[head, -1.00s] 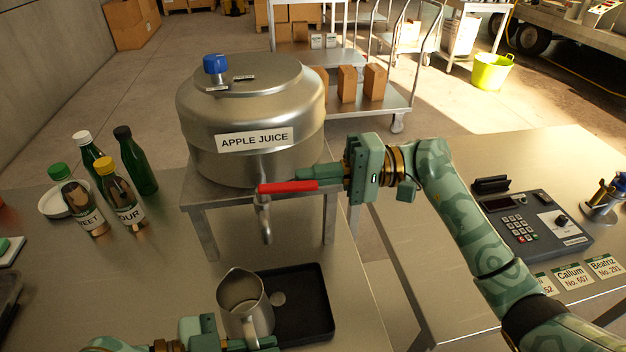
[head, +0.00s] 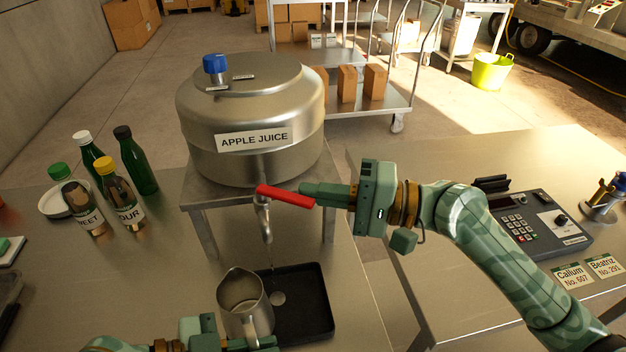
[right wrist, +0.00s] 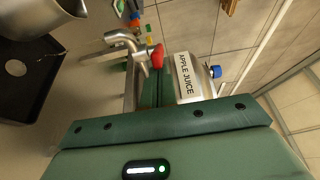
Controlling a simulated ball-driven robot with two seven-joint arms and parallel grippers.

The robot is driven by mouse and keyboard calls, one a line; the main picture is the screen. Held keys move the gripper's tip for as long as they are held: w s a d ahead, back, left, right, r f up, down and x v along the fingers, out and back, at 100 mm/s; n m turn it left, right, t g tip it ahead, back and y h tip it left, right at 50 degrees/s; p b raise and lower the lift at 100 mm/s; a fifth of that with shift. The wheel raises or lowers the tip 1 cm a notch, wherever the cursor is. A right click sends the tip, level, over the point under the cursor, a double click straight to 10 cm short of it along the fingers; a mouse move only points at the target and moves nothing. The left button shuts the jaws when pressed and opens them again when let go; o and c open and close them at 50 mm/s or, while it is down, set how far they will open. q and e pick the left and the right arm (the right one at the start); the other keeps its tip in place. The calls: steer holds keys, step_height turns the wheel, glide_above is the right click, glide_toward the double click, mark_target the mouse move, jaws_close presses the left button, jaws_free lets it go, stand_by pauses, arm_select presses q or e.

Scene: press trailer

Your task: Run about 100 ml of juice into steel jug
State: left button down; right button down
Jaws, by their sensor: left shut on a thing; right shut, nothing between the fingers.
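The steel juice tank (head: 240,108), labelled APPLE JUICE, stands on a metal stand. Its tap spout (head: 266,222) points down below a red lever (head: 285,195), which sits at a slant. My right gripper (head: 308,189) is shut and empty, its fingertips at the lever's right end. The steel jug (head: 243,300) is upright with its open mouth below and left of the spout. My left gripper (head: 248,343) is shut on the jug, low down; its grip is partly cut off by the frame. A faint thin line hangs under the spout; where it lands is unclear.
A black drip tray (head: 310,310) with a round pale disc lies beside the jug. Several bottles (head: 122,205) stand left of the tank. A keypad device (head: 530,222) and name cards (head: 603,266) lie on the right table.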

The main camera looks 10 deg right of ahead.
steer(key=shift+s+a, duration=0.65)
steer(key=shift+s, duration=0.35)
steer(key=shift+s+a, duration=0.6)
steer(key=shift+s, duration=0.35)
arm_select(q)
steer(key=shift+w, duration=0.1)
steer(key=w+d, duration=0.4)
steer(key=w, duration=0.1)
steer(key=shift+w+d, duration=0.25)
steer(key=shift+d, duration=0.1)
arm_select(e)
steer(key=s+d, duration=0.7)
steer(key=d, duration=0.1)
steer(key=shift+s+d, duration=0.3)
steer(key=shift+d, duration=0.1)
